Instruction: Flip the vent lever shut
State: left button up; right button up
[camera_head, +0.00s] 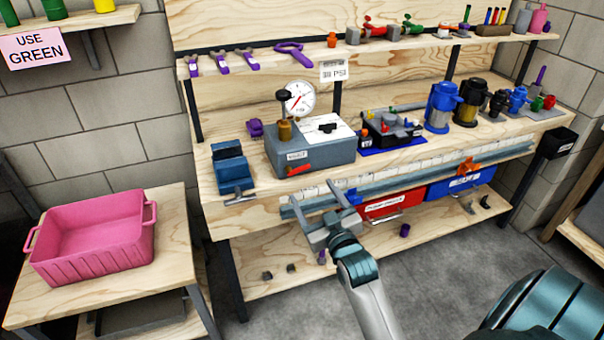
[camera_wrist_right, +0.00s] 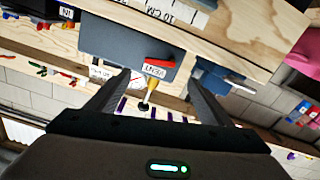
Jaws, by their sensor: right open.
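The vent lever (camera_head: 300,169) is a small red bar on the front face of a grey gauge box (camera_head: 325,158), under a white label. It lies close to horizontal, its right end slightly higher. In the right wrist view the red lever (camera_wrist_right: 154,70) shows upside down beside its label, on the box (camera_wrist_right: 120,45), between my fingers in the picture. My right gripper (camera_head: 316,197) is open and empty, in front of the bench's front edge and below the lever, apart from it. My left gripper is not in view.
A blue vise (camera_head: 232,168) stands left of the box, and a black block with coloured knobs (camera_head: 390,130) stands right of it. A ruler strip (camera_head: 420,165) runs along the bench front. Red (camera_head: 395,205) and blue (camera_head: 460,184) bins sit below. A pink tub (camera_head: 95,240) is at left.

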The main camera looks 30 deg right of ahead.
aim_at(299, 170)
jog(key=x, duration=0.8)
jog(key=shift+w+p, duration=0.15)
jog(key=shift+p, duration=0.15)
jog(key=shift+w+d, duration=0.1)
jog(key=shift+w, duration=0.35)
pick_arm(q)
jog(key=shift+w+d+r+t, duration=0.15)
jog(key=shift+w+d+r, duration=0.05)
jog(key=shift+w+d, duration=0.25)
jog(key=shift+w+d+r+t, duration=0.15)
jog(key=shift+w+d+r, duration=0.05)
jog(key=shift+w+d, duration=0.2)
pick_arm(e)
jog(key=shift+w, duration=0.1)
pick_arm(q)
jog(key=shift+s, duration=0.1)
